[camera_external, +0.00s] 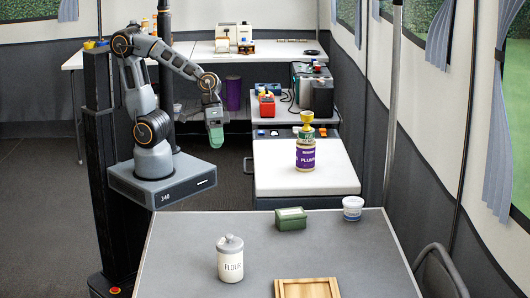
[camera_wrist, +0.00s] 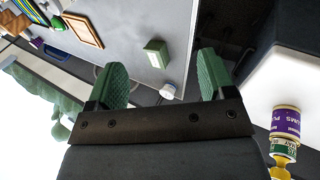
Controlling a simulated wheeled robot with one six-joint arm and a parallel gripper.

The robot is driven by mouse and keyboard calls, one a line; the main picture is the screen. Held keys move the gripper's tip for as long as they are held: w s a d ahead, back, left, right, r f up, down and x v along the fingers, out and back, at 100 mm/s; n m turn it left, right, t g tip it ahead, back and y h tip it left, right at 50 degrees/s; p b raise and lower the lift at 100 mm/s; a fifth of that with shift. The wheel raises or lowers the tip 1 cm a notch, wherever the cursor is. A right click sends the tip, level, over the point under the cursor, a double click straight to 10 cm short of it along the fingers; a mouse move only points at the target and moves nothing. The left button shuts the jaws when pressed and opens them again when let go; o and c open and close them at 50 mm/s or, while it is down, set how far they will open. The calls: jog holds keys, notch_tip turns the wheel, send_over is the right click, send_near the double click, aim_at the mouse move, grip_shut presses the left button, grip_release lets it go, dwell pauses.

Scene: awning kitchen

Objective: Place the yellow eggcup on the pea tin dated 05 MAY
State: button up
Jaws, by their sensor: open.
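The yellow eggcup (camera_external: 306,117) stands on top of a stack on the white-topped unit (camera_external: 280,180). Directly under it is a small tin with a green label (camera_external: 306,133), and under that a purple-labelled plums tin (camera_external: 305,156). The same stack shows at the lower right of the wrist view, with eggcup (camera_wrist: 282,173), green tin (camera_wrist: 284,146) and plums tin (camera_wrist: 286,121). No date is readable on any tin. My gripper (camera_external: 215,138) hangs left of the stack, clear of it. Its green fingers (camera_wrist: 163,72) are apart and empty in the wrist view.
The grey table in front (camera_external: 180,265) holds a flour jar (camera_external: 230,260), a green box (camera_external: 291,218), a white-and-blue tub (camera_external: 352,208) and a wooden tray (camera_external: 308,288). A red device (camera_external: 267,104) stands behind the stack. The white top around the stack is clear.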

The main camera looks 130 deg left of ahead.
jog(key=s+d+m+g+y, duration=0.2)
jog(key=s+d+m+y, duration=0.1)
jog(key=m, duration=0.7)
jog(key=shift+s+d+m, duration=0.3)
jog(key=shift+s+d, duration=0.3)
jog(key=shift+s, duration=0.1)
